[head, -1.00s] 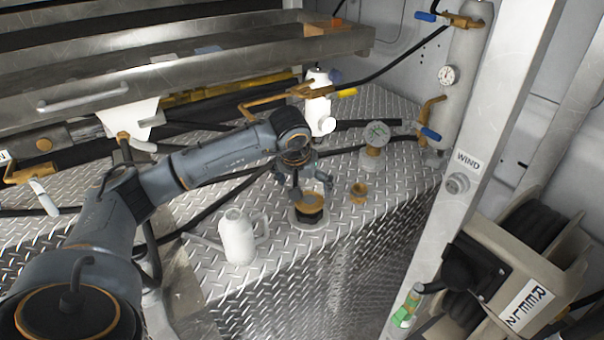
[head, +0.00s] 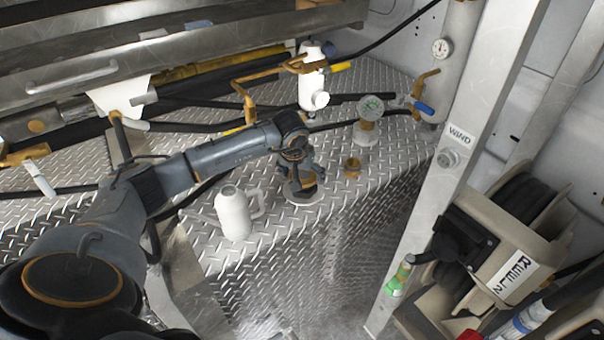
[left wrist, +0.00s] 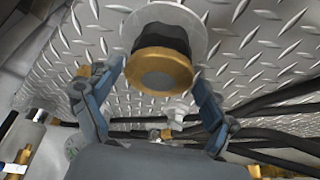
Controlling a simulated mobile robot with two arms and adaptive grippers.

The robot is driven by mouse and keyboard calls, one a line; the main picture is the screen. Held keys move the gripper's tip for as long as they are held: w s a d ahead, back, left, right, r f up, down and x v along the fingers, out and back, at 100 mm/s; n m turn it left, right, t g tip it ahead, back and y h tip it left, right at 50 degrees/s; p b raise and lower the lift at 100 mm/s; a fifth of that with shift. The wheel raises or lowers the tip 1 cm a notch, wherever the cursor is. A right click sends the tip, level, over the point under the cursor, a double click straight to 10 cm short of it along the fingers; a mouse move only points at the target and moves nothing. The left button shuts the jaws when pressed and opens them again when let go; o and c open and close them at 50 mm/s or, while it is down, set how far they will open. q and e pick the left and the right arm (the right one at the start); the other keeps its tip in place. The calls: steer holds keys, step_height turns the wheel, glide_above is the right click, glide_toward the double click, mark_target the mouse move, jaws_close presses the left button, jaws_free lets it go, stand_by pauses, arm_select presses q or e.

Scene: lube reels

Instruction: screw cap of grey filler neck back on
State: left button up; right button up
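The grey filler neck stands on a round grey flange (head: 304,198) on the tread-plate deck; the flange also shows in the left wrist view (left wrist: 197,18). A brass cap (left wrist: 163,72) sits over the neck's dark section (left wrist: 160,38). I cannot tell whether it is threaded tight. In the head view, the cap is partly hidden by my left gripper (head: 303,182), which is down at the neck. In the left wrist view, its fingers (left wrist: 158,75) are spread on either side of the cap, with gaps visible. My right gripper is not in view.
A white jug (head: 233,212) stands left of the neck. A white canister (head: 312,80) and dark hoses lie behind. A reel (head: 500,240) is at the right.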

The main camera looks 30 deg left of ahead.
mark_target(300, 176)
arm_select(q)
steer(key=c, duration=0.6)
steer(key=m+b, duration=0.1)
steer(key=m+h+b, duration=0.1)
steer(key=m, duration=0.1)
steer(key=shift+a+f, duration=0.15)
steer(key=shift+a, duration=0.1)
steer(key=shift+c, duration=0.3)
steer(key=shift+m+h+b, duration=0.45)
steer(key=shift+m+h, duration=0.05)
steer(key=shift+m, duration=0.6)
steer(key=o, duration=1.3)
steer(key=shift+r, duration=0.3)
steer(key=shift+r+p, duration=1.35)
steer(key=shift+r, duration=1.05)
